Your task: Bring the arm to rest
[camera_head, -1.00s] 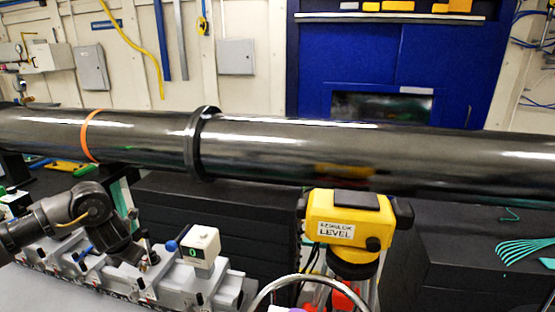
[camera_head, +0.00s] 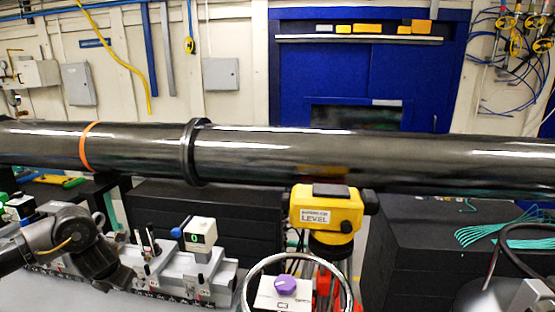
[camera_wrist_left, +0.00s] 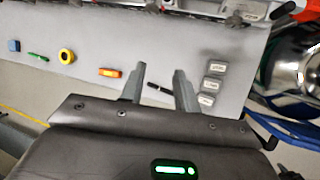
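My left arm comes in from the left in the head view, bent down over the bench, with its gripper end (camera_head: 112,280) low beside the grey rail device. In the left wrist view the two fingers of my left gripper (camera_wrist_left: 160,72) stand apart with nothing held between them. A small dark pen-like item (camera_wrist_left: 158,88) shows in the gap, seemingly on the bench surface beyond. I cannot make out my right gripper in either view.
A long black pipe (camera_head: 300,150) crosses above the bench. A yellow level (camera_head: 328,208) stands on a tripod; a purple knob (camera_head: 286,284) is in front. The wrist view shows an orange item (camera_wrist_left: 110,72), a yellow ring (camera_wrist_left: 66,56) and small labelled blocks (camera_wrist_left: 214,68) on the grey bench (camera_wrist_left: 95,40).

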